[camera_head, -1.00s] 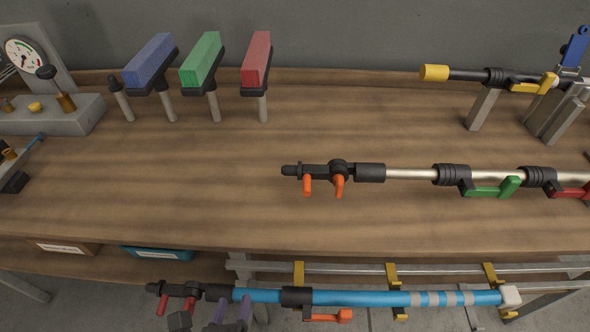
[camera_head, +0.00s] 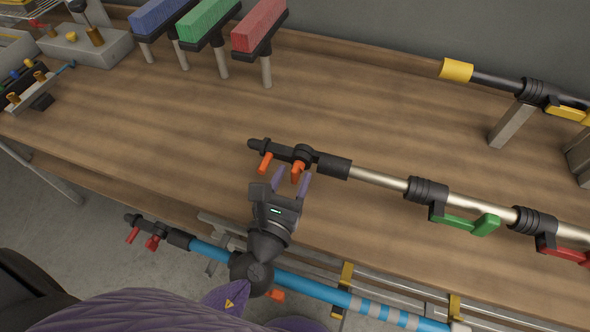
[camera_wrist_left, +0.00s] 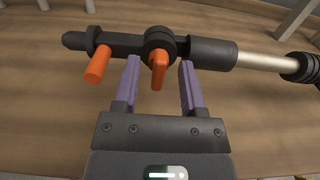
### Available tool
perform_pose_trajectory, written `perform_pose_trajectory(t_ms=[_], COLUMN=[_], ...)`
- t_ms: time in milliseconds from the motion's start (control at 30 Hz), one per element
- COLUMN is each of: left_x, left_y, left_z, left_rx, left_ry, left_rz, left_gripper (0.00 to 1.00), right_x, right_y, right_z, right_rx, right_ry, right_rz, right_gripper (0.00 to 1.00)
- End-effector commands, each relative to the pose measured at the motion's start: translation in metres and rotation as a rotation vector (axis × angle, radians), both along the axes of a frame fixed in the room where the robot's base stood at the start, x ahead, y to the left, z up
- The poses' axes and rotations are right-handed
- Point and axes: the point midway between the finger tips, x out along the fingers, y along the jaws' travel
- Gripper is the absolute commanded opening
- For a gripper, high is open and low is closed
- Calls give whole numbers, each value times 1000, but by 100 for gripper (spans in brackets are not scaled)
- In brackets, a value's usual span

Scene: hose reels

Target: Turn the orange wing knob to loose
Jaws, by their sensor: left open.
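A black clamp head (camera_head: 327,161) sits at the left end of a silver pole (camera_head: 378,178) above the bench. Under it hang two orange parts: the flat wing knob (camera_head: 297,172) and, to its left, a round peg (camera_head: 265,163). My left gripper (camera_head: 291,179) is open, its purple fingers pointing at the wing knob. In the left wrist view the wing knob (camera_wrist_left: 158,72) hangs between the two fingers, with a gap on both sides. The peg (camera_wrist_left: 97,65) is outside the left finger. My right gripper is not in view.
The pole also carries a green lever (camera_head: 465,224) and a red lever (camera_head: 562,252). A blue pole (camera_head: 310,289) lies below the front bench edge, near my left wrist. Blue, green and red blocks (camera_head: 259,25) stand behind.

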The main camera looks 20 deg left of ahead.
Motion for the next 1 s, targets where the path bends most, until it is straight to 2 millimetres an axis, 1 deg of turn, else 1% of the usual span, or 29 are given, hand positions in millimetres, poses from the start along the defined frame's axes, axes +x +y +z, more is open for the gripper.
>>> perform_pose_trajectory(t_ms=[100, 367, 467, 500, 567, 600, 633, 1000], left_x=[8, 10, 10, 10, 10, 10, 10, 10], left_y=[0, 0, 0, 0, 0, 0, 0, 0], left_z=[0, 0, 0, 0, 0, 0, 0, -1], left_rx=[0, 0, 0, -1, 0, -1, 0, -26], left_ry=[0, 1, 1, 1, 1, 1, 1, 2], left_rz=[1, 0, 0, 0, 0, 0, 0, 0], left_gripper=[53, 53, 34, 25, 13, 4, 0, 0], right_x=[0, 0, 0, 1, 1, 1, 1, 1], right_y=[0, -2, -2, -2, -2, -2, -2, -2], right_z=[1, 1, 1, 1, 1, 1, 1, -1], right_rx=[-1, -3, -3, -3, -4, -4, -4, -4], right_ry=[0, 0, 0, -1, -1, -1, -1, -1], right_rz=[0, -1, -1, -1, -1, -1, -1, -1], right_gripper=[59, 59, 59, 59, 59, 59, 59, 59])
